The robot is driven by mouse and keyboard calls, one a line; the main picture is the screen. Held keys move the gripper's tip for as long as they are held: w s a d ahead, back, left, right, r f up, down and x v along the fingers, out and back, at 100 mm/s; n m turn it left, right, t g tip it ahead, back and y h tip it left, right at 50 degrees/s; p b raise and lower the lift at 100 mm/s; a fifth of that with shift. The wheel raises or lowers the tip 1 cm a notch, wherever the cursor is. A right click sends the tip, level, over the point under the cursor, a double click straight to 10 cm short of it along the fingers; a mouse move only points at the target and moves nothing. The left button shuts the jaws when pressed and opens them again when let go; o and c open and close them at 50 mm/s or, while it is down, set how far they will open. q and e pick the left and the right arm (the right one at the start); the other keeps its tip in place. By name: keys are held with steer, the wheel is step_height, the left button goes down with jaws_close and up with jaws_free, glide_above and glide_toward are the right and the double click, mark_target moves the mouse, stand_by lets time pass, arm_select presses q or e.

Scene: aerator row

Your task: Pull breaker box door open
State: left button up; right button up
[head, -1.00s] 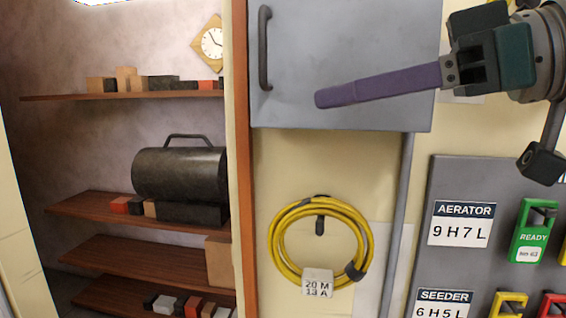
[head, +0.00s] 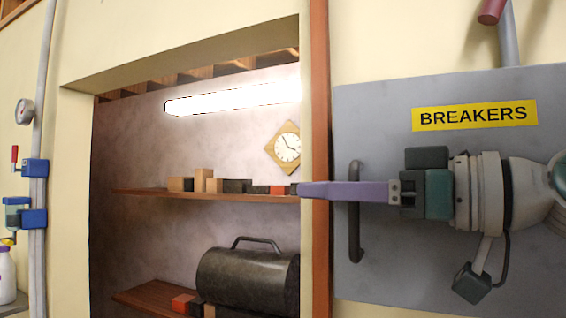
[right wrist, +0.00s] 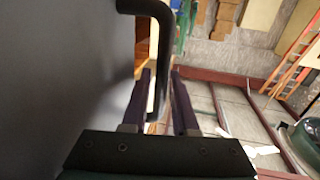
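The grey breaker box door (head: 440,250) fills the right of the head view, with a yellow BREAKERS label (head: 474,115). It looks closed. Its dark vertical bar handle (head: 354,235) is near its left edge. My right gripper (head: 300,189) reaches in from the right, its purple fingers level and crossing the handle's upper part, with the tips left of it. In the right wrist view, my right gripper (right wrist: 160,72) is open, and the handle (right wrist: 158,40) runs down between its fingers. No clear contact shows. My left gripper is not in view.
An orange-brown post (head: 320,100) stands just left of the box, close to the fingertips. Beyond it is a recess with a shelf (head: 215,195) of small blocks, a clock (head: 287,149) and a black cylinder (head: 248,280). A pipe (head: 507,40) rises above the box.

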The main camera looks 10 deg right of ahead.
steer(key=shift+w+a, duration=0.15)
steer(key=shift+c, duration=0.2)
jaws_close()
stand_by(1.2)
